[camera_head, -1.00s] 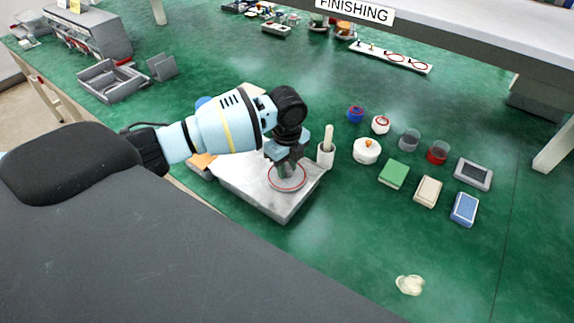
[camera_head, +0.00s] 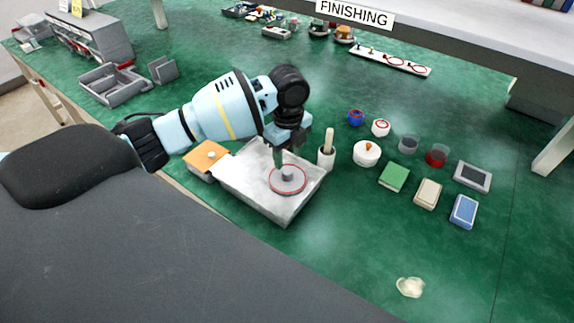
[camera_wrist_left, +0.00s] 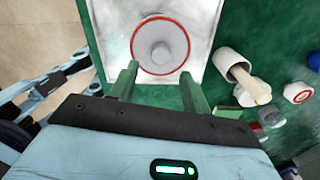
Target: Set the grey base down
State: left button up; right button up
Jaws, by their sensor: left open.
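The grey base (camera_head: 288,180) is a round disc with a red ring around its edge and a short central knob. It rests on the pale metal tray (camera_head: 272,207) on the green bench. It also shows in the left wrist view (camera_wrist_left: 160,46), beyond the fingertips. My left gripper (camera_head: 291,152) is open and empty, just behind and above the disc, apart from it. Its two green fingers (camera_wrist_left: 160,80) show in the left wrist view with the disc ahead of the gap between them. My right gripper is not in view.
A white pot with a brush (camera_head: 327,155) stands close to the tray's right edge. Jars, a white canister (camera_head: 367,153) and coloured pads (camera_head: 394,177) stand further right. An orange block (camera_head: 206,158) is at the tray's left. The bench front right is mostly clear.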

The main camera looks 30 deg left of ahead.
aim_at(288, 171)
pick_arm(q)
notch_tip(288, 171, up, 6)
